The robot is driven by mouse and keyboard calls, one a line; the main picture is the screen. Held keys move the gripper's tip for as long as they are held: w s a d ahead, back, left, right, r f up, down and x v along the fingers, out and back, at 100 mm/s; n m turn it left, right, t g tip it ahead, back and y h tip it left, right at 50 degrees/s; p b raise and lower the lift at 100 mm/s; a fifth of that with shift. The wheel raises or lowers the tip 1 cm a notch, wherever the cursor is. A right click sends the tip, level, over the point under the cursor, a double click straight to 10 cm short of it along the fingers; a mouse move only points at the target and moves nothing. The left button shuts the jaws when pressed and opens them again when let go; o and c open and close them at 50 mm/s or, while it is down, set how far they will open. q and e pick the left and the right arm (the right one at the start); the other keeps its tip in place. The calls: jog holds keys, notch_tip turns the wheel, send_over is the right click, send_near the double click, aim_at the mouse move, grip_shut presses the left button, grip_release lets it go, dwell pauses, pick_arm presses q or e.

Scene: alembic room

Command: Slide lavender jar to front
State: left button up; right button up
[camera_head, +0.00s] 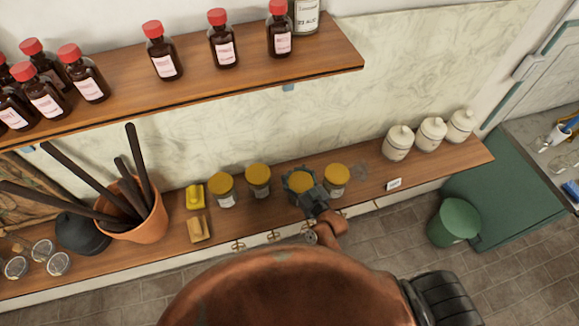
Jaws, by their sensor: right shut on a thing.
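Several glass jars with yellow lids stand in a row on the lower wooden shelf. The jar in my right gripper (308,194) has a yellow lid (301,180), and the fingers are around its body. Its label is hidden, so I cannot read whether it is the lavender jar. One yellow-lidded jar (336,179) stands close on its right. Two more, a near one (258,180) and a farther one (222,189), stand on its left. My left gripper is not in view.
Three white lidded canisters (431,132) stand at the shelf's right, with a small white card (394,184) in front. A terracotta pot (140,215) of dark sticks and yellow blocks (195,196) are at left. Brown bottles with red caps (163,52) line the upper shelf (250,75).

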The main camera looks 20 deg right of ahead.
aim_at(300, 190)
jog(key=shift+s, duration=0.3)
jog(key=o, duration=2)
jog(key=v, duration=1.2)
